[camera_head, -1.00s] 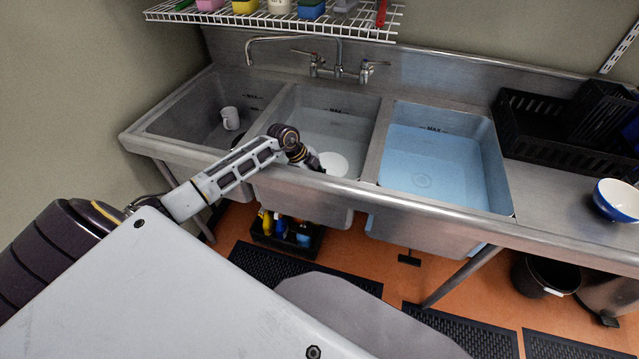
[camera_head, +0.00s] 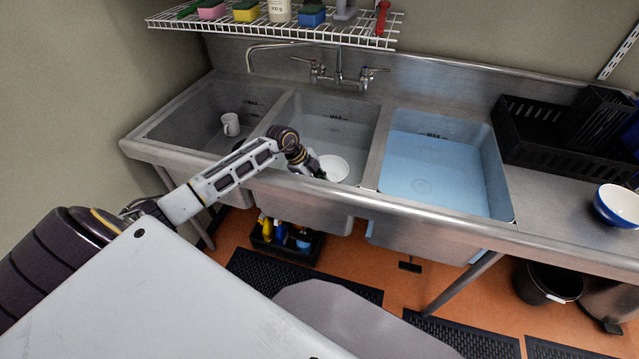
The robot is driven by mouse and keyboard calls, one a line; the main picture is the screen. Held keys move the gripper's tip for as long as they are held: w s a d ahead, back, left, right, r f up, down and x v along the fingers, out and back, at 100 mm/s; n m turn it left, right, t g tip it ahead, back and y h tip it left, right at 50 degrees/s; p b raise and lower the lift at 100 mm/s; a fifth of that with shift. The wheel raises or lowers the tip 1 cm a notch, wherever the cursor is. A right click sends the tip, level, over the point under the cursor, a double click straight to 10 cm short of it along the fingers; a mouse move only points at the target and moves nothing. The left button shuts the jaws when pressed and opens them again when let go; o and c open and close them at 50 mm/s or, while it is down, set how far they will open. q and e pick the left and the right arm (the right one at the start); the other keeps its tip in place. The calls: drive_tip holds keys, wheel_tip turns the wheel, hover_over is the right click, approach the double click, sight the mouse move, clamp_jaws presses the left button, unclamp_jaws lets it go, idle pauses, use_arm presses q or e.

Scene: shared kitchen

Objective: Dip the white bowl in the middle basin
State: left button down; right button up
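The white bowl (camera_head: 335,168) is in the middle basin (camera_head: 325,125), near its front wall. My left gripper (camera_head: 318,170) reaches over the front rim into that basin and is at the bowl's left edge. The fingertips are small and partly hidden by the wrist, so I cannot tell whether they are shut on the bowl's rim. The middle basin looks to hold clear water, and the bowl's lower part is hard to make out. My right gripper is not in view.
A white mug (camera_head: 230,124) stands in the left basin. The right basin (camera_head: 435,165) holds blue liquid. A blue and white bowl (camera_head: 617,204) and a black rack (camera_head: 545,140) are on the right counter. The faucet (camera_head: 338,65) and a wire shelf (camera_head: 270,28) are behind and above.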

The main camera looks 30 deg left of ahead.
use_arm(q)
drive_tip(key=shift+r, duration=0.8)
drive_tip(key=shift+r+p, duration=0.65)
drive_tip(key=shift+r, duration=0.85)
drive_tip(key=shift+r+p, duration=0.55)
drive_tip(key=shift+r, duration=0.05)
drive_tip(key=shift+r+p, duration=0.4)
drive_tip(key=shift+r, duration=0.5)
drive_tip(key=s+r+p, duration=0.2)
drive_tip(key=r+p, duration=0.2)
drive_tip(key=r, duration=0.3)
drive_tip(key=s+d+r+p, duration=0.1)
drive_tip(key=s+r+p, duration=0.1)
drive_tip(key=r+p, duration=0.2)
drive_tip(key=shift+s+r, duration=0.4)
drive_tip(key=shift+r, duration=1.15)
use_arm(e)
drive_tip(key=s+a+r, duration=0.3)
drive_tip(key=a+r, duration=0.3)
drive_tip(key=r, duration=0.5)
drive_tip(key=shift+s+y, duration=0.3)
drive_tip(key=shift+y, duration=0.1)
